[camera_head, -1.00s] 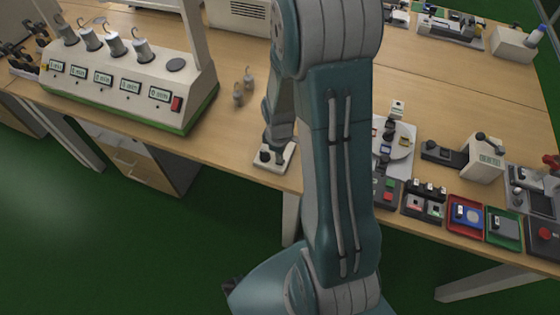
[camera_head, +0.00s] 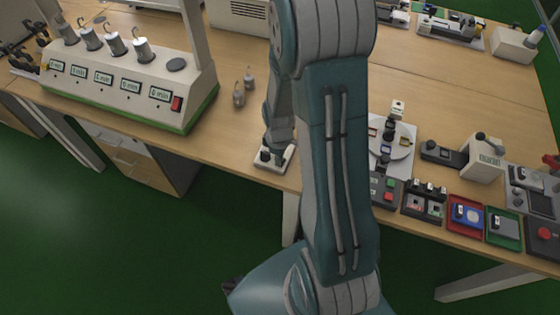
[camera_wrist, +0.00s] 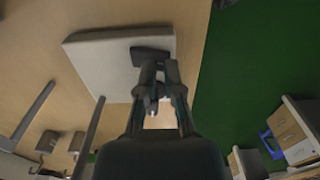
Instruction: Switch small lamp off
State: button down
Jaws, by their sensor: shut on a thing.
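A small white box (camera_head: 285,162) sits at the front edge of the table. It shows larger as a pale block in the wrist view (camera_wrist: 95,65), with a dark switch (camera_wrist: 150,54) on its face. My gripper (camera_wrist: 158,68) is at the box, its fingers closed together on the dark switch. In the head view my gripper (camera_head: 272,153) points down at the box, and my arm hides part of that area. I cannot make out a lit lamp bulb, nor tell whether the light is on or off.
A white timer unit (camera_head: 130,97) with hanging weights stands at the left. Two loose metal weights (camera_head: 239,96) stand left of my gripper. A round white plate device (camera_head: 398,147) and several small boxes stand at the right. Bare tabletop lies behind the weights.

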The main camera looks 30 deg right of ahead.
jog(key=shift+w+d+r, duration=0.1)
jog(key=shift+d+r, duration=0.05)
jog(key=shift+r, duration=3.35)
jog(key=shift+r, duration=0.25)
jog(key=s+a+r+m+t, duration=0.2)
jog(key=s+a+r, duration=0.1)
jog(key=r, duration=0.4)
jog(key=s+a+r+m+t, duration=0.1)
jog(key=s+a+r+m, duration=0.2)
jog(key=r, duration=0.4)
jog(key=s+a+r+m+t, duration=0.2)
jog(key=s+a+r, duration=0.3)
jog(key=r, duration=0.3)
jog(key=shift+s+m+t, duration=0.3)
jog(key=shift+s, duration=0.6)
